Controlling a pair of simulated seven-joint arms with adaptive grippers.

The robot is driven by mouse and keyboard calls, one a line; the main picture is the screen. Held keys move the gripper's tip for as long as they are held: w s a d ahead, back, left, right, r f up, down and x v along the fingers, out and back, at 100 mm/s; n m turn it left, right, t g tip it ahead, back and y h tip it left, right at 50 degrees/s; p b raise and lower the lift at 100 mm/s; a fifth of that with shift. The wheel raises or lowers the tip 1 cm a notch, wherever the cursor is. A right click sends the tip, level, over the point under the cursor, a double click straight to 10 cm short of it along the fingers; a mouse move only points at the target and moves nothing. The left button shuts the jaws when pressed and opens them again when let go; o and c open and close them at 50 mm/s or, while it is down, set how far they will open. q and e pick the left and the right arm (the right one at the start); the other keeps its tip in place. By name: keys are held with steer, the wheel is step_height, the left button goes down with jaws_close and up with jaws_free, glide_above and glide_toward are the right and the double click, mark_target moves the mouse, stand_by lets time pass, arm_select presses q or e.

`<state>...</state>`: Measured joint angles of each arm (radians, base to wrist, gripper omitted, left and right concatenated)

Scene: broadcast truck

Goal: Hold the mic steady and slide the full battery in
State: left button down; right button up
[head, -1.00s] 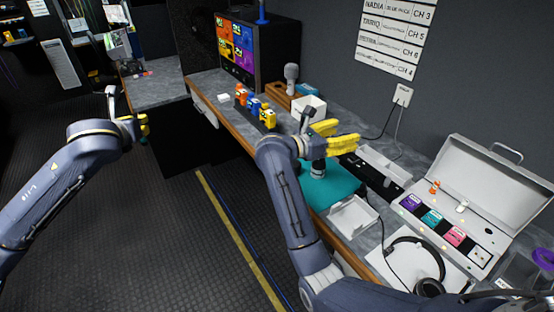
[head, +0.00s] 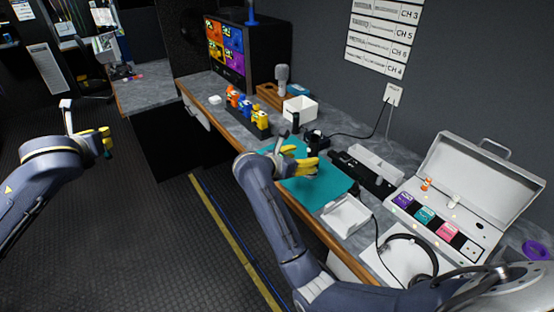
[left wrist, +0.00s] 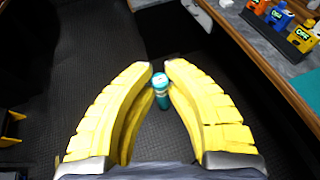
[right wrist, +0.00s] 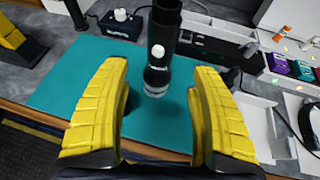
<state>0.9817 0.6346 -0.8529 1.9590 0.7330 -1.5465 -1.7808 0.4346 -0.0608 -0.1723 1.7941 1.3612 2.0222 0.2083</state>
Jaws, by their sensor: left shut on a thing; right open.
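My left gripper (head: 106,142) is shut on a teal battery (left wrist: 160,90), whose end shows between the yellow fingertips in the left wrist view. It hangs over the floor at left, away from the bench. My right gripper (head: 312,162) is open above the teal mat (head: 318,182). In the right wrist view the dark mic (right wrist: 162,30) with a white button stands roughly upright just beyond the open fingers (right wrist: 160,82). Its clear-rimmed lower end is over the mat; I cannot tell whether it touches. The fingers do not close on it.
A black box with a white knob (right wrist: 122,22) stands at the mat's back. A rack of coloured batteries (head: 258,120) is at left. A white tray (head: 347,213), headphones (head: 408,262) and an open case (head: 470,240) are at right. The bare floor lies left of the bench.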

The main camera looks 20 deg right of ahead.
mark_target(310, 156)
steer(key=shift+x, duration=3.45)
steer(key=shift+o, duration=0.2)
jaws_close()
